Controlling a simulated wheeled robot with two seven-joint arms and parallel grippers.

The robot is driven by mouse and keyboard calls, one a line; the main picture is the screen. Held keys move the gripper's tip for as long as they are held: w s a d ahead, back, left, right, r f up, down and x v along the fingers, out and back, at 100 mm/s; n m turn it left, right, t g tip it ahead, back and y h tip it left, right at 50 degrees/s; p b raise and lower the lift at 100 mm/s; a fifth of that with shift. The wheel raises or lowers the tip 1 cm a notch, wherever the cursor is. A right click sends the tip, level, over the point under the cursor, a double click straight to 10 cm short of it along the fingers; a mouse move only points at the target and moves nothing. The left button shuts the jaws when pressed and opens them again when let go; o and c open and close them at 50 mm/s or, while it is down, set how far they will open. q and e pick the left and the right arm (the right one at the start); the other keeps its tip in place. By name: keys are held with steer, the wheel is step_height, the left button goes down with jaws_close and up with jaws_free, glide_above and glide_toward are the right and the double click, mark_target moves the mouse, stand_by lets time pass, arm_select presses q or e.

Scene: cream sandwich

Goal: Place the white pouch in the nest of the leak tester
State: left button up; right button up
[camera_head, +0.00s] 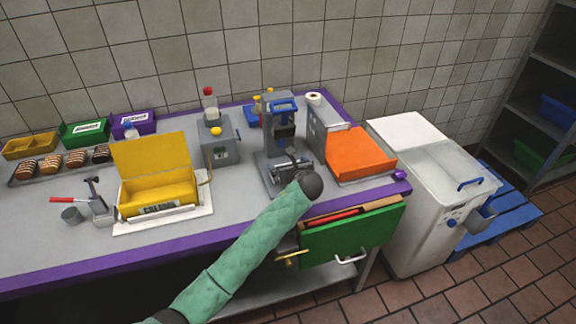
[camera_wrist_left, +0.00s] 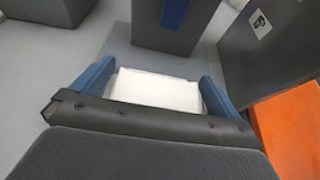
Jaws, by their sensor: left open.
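My left gripper (camera_head: 290,166) is over the base of the leak tester (camera_head: 283,128), a grey press-like machine with a blue top. In the left wrist view its two blue fingers (camera_wrist_left: 155,92) are apart. The white pouch (camera_wrist_left: 155,90) lies flat between them, with clear white sides close to both fingers. I cannot tell whether the fingers touch it. The grey post with a blue stripe (camera_wrist_left: 172,22) stands just beyond the pouch. The nest under the pouch is hidden. In the head view my gripper hides the pouch. My right gripper is not in view.
A grey box with an orange tray (camera_head: 360,153) stands right of the tester. A grey device (camera_head: 222,150) and an open yellow box (camera_head: 158,185) stand left. A green drawer (camera_head: 350,238) hangs open at the front. Bare grey tabletop lies at front left.

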arm_select(q)
steer(key=b+v, duration=0.2)
steer(key=v, duration=0.9)
steer(key=shift+s+r, duration=0.15)
steer(key=shift+s, duration=0.2)
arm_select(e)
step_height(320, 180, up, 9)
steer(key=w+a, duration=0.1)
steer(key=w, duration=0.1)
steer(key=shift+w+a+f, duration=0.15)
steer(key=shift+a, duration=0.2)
